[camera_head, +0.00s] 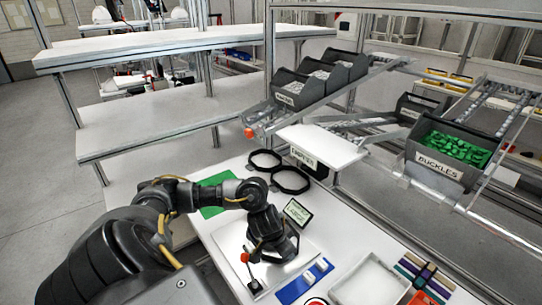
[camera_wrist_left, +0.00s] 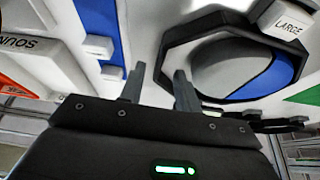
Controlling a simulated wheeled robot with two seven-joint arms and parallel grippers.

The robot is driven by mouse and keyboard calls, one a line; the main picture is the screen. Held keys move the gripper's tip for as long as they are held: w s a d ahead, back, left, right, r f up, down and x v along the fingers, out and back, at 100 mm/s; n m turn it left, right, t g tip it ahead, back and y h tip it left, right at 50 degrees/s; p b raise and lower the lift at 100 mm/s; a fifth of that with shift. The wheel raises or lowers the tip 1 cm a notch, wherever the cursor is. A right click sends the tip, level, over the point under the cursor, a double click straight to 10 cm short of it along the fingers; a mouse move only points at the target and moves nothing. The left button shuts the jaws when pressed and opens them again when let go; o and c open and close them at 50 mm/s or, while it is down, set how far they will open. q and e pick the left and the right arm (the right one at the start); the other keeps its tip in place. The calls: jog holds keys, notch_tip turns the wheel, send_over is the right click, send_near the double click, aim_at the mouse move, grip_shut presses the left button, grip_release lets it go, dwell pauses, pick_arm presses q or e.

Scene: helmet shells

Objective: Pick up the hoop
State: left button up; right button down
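In the left wrist view a black, many-sided hoop (camera_wrist_left: 176,50) lies around a grey-and-blue surface, right of the fingers. My left gripper (camera_wrist_left: 158,75) is open, with a gap between its two fingers. The right-hand finger is close to the hoop's edge; I cannot tell whether they touch. In the head view my left arm reaches over the white table and its dark wrist hides the fingertips. Two more black hoops lie side by side at the back of the table, one farther (camera_head: 264,153) and one nearer (camera_head: 291,191). My right gripper is not in view.
A blue panel (camera_head: 304,281), a white tray (camera_head: 370,283) and coloured strips (camera_head: 428,276) lie at the front right. A green mat (camera_head: 212,204) lies behind my arm. The buckles bin (camera_head: 437,172) is on a rack at right.

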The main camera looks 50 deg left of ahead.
pick_arm(q)
jog(key=x, duration=0.3)
jog(key=shift+r, duration=0.1)
jog(key=shift+c, duration=0.4)
grip_shut()
